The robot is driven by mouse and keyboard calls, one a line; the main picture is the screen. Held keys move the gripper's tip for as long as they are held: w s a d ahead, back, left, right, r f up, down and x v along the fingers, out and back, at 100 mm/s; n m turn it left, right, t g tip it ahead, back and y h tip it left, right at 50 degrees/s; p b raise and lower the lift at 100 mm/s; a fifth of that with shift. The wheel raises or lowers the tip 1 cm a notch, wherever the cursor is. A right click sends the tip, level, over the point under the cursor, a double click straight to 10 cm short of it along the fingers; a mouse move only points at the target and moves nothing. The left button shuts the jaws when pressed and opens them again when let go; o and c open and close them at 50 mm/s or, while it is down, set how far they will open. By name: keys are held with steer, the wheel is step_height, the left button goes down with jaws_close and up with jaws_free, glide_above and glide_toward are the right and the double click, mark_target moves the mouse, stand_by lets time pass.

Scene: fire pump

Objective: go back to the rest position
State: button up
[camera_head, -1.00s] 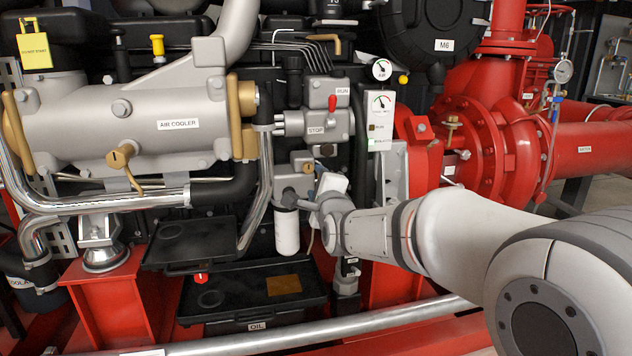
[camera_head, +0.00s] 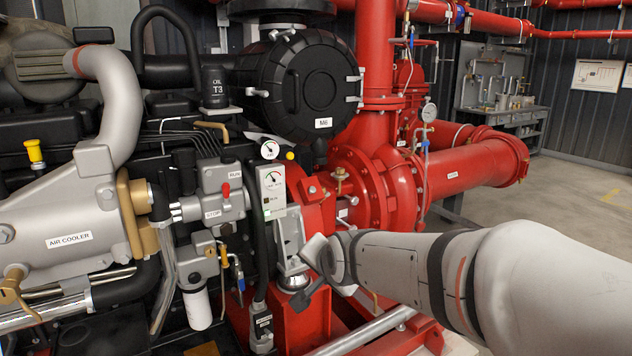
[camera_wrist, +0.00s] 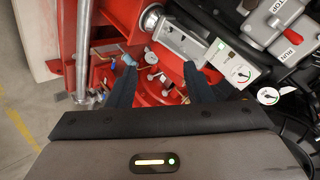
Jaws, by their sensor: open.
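My gripper (camera_head: 308,272) is at the end of my arm in the head view, in front of the red pump frame and just right of the gauge panel (camera_head: 272,192). In the wrist view my gripper (camera_wrist: 158,66) shows two dark fingers spread apart, with nothing held between them. Red metalwork and a grey bracket lie beyond the fingers. I cannot tell the exact distance to them.
The engine with the air cooler (camera_head: 68,240) and the STOP/RUN unit (camera_head: 222,196) stands at left. The red pump casing (camera_head: 366,185) is behind my arm. A silver pipe (camera_head: 365,332) runs low in front. Open floor (camera_head: 580,205) lies at right.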

steer(key=s+d+r+n+g+h+p, duration=0.1)
steer(key=s+d+r+n+g+p, duration=0.2)
steer(key=s+d+p, duration=0.4)
steer(key=s+d+r+n+g+h+p, duration=0.2)
steer(key=s+d+r+n+g+p, duration=0.2)
steer(key=s, duration=1.1)
steer(key=d+r+p, duration=0.1)
steer(key=d+p, duration=0.2)
steer(key=p, duration=0.1)
steer(key=shift+d+r, duration=0.3)
steer(key=shift+r, duration=0.1)
